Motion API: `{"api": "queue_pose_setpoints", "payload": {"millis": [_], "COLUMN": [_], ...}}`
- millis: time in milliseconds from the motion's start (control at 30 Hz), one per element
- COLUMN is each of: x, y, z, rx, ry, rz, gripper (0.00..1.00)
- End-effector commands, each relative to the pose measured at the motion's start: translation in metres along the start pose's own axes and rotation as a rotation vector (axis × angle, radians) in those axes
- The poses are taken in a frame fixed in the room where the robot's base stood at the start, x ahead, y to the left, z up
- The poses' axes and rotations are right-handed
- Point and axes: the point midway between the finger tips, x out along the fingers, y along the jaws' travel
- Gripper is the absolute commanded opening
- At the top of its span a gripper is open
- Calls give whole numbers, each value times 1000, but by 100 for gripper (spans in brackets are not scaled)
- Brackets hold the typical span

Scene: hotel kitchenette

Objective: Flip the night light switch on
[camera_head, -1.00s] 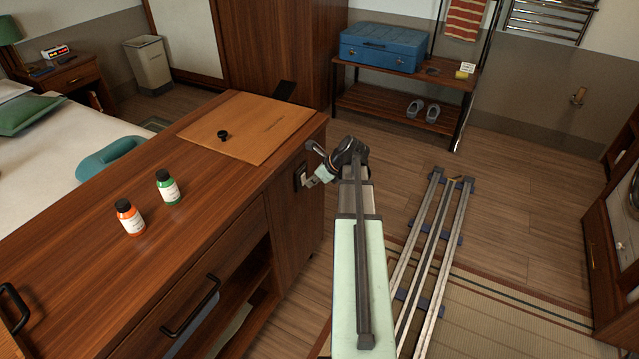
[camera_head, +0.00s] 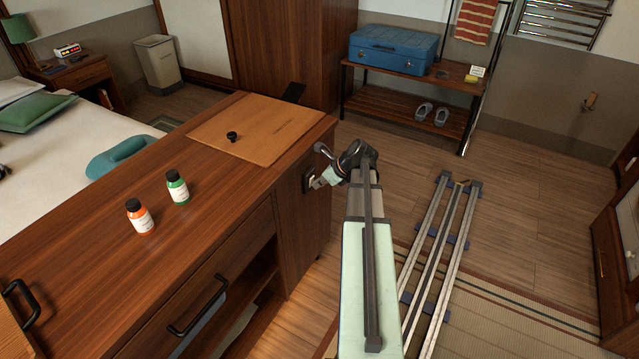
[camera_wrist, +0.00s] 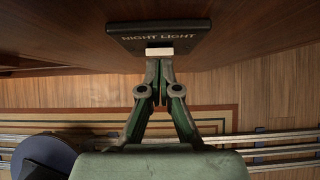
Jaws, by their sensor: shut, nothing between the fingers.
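The night light switch is a dark plate (camera_wrist: 125,40) lettered "NIGHT LIGHT" with a pale rocker (camera_wrist: 160,51). In the head view the plate (camera_head: 308,181) sits on the end face of the wooden cabinet, partly hidden by my gripper (camera_head: 317,182). In the wrist view my gripper (camera_wrist: 160,64) is shut and empty, its fingertips together right at the rocker's lower edge in the picture. They touch it or nearly do; I cannot tell which. The rocker's tilt is hard to read.
The cabinet top (camera_head: 110,255) holds an orange bottle (camera_head: 140,218), a green bottle (camera_head: 178,188) and a tan board (camera_head: 255,130) with a black knob. A drawer handle (camera_head: 198,306) juts from the front. Floor right of my arm is open around the rails (camera_head: 440,250).

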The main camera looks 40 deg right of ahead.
Motion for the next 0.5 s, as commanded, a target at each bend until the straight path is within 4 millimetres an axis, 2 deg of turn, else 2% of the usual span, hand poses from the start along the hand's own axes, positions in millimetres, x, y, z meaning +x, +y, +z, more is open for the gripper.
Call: {"api": "queue_pose_setpoints", "payload": {"millis": [233,500], "x": [-9,-10], "y": [0,0], "z": [7,8], "rx": [0,0], "ry": [0,0], "rz": [0,0], "gripper": [0,0]}}
